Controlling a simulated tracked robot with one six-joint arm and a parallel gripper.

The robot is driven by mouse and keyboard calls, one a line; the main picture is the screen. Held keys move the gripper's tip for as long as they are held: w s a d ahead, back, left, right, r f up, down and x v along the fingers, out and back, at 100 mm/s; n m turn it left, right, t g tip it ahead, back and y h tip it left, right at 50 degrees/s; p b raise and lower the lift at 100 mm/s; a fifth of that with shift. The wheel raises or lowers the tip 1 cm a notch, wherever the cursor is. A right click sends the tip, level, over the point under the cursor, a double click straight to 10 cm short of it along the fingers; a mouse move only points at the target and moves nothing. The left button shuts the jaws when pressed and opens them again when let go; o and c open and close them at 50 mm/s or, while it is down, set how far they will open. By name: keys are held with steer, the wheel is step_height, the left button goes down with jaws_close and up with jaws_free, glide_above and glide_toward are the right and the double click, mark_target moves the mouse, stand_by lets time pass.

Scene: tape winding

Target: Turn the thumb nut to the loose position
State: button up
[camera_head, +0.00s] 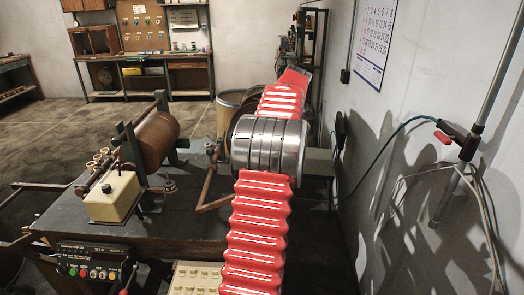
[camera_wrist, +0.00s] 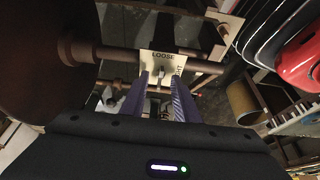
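In the wrist view, a cream label plate (camera_wrist: 163,59) sits at a brown horizontal shaft; I read "LOOSE" along its top and part of a second word, ending "HT", at its right. A small grey piece (camera_wrist: 161,71), apparently the thumb nut, shows in front of the plate, below "LOOSE". My gripper (camera_wrist: 161,82) points at the plate with its two fingers apart, one on each side of the small piece. I cannot tell whether they touch it. In the head view my gripper, the nut and the plate are hidden behind my red arm.
A dark bench with a brown roller (camera_head: 157,138), a cream box (camera_head: 113,197) and a button panel (camera_head: 92,270) stands left of my arm. A pipe with a red-handled valve (camera_head: 443,137) is on the right wall. In the wrist view, a large dark drum (camera_wrist: 40,55) is close at left.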

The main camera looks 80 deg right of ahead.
steer(key=shift+r, duration=0.15)
steer(key=v, duration=1.3)
steer(key=shift+s, duration=0.25)
steer(key=shift+r, duration=0.1)
steer(key=shift+w, duration=0.1)
stand_by(0.7)
